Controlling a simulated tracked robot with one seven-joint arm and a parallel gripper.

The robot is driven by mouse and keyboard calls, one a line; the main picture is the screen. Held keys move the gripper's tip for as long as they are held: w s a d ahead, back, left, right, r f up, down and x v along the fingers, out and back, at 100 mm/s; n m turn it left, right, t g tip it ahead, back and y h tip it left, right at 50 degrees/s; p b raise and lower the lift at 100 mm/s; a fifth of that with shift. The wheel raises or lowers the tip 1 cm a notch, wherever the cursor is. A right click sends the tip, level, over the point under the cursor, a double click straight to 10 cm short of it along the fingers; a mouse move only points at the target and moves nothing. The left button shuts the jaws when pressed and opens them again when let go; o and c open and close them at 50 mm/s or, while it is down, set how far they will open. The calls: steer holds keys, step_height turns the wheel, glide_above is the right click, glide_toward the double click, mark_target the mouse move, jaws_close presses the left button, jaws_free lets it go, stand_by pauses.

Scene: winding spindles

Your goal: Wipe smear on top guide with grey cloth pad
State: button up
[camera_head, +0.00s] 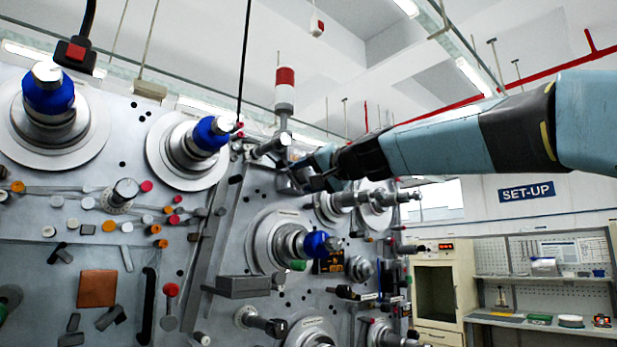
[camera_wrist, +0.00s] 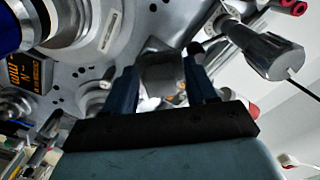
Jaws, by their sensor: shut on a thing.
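My gripper (camera_head: 291,180) reaches in from the right, close to the machine's face. In the wrist view my gripper (camera_wrist: 162,78) has its two dark fingers on either side of a dark grey block, which looks like the grey cloth pad (camera_wrist: 163,70). The pad is hard to make out in the head view. A metal cylindrical guide (camera_head: 271,146) sticks out from the panel just above and left of my gripper. It also shows at the upper right of the wrist view (camera_wrist: 268,52), apart from the pad. I cannot make out a smear on it.
Blue-collared spindles (camera_head: 212,135) stick out on the left, and another (camera_head: 316,244) below my gripper. A thin dark cord (camera_head: 243,65) hangs down near the guide. A red-and-white signal light (camera_head: 285,88) stands above it.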

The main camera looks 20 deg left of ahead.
steer(key=shift+w+a, duration=0.25)
steer(key=shift+a, duration=0.15)
stand_by(0.7)
steer(key=shift+w+d, duration=0.5)
steer(key=shift+w, duration=0.4)
steer(key=shift+w+d, duration=0.45)
steer(key=shift+w, duration=0.45)
steer(key=w, duration=0.1)
steer(key=w+d, duration=0.1)
steer(key=w, duration=0.1)
steer(key=shift+w, duration=0.25)
steer(key=shift+s+a, duration=0.65)
steer(key=shift+s, duration=0.45)
steer(key=shift+s+a, duration=0.7)
steer(key=shift+s, duration=0.45)
steer(key=shift+s+a, duration=0.65)
steer(key=shift+s, duration=0.45)
steer(key=shift+d, duration=0.1)
steer(key=shift+v, duration=2.95)
